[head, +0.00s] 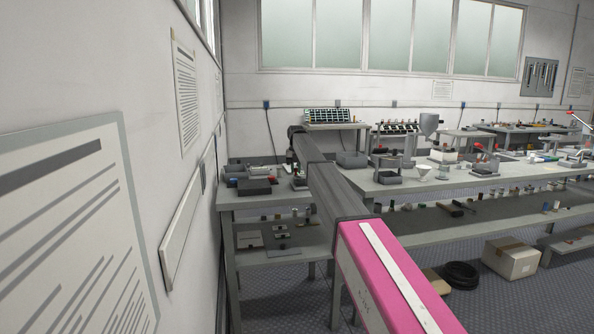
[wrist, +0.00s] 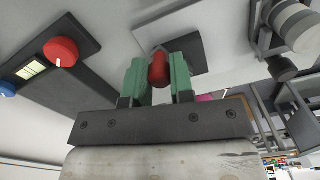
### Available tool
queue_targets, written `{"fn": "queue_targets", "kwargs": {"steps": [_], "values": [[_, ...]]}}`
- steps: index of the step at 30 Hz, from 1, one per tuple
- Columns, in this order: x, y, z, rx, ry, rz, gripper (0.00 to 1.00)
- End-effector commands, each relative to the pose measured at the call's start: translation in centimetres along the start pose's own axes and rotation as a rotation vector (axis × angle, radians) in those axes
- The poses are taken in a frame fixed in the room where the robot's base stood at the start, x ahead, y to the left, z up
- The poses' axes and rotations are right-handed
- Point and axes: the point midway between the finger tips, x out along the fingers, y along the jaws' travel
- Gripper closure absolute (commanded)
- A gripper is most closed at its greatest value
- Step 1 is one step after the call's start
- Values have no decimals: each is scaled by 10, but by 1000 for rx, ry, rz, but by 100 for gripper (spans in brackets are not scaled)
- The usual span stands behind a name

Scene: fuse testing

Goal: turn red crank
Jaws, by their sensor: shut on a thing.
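In the wrist view, my gripper (wrist: 158,88) has two green fingers, shut on a red rounded grip (wrist: 158,66). The grip looks like the handle of the red crank; the fingers stand on either side of it. Behind it is a dark grey plate or base (wrist: 178,55) on a pale surface. How the grip joins the crank is hidden by the fingers and the gripper body. In the head view, my arm reaches away to the far left bench, and the gripper and crank are too small and covered to make out.
In the wrist view, a dark box with a red round knob (wrist: 61,51), a small display (wrist: 30,69) and a blue knob (wrist: 7,90) is left of the gripper. A grey cylindrical device (wrist: 293,22) stands at upper right. In the head view, a wall borders the left bench (head: 250,202).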

Motion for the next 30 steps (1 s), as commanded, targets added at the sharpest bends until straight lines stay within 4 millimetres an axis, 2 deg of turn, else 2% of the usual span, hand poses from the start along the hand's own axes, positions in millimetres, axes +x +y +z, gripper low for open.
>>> {"fn": "queue_targets", "kwargs": {"steps": [17,18,20,30], "values": [[0,1,-1,-32,0,0,100],[0,1,-1,-32,0,0,68],[0,1,-1,-32,0,0,52],[-2,1,-1,-31,0,0,52]]}}
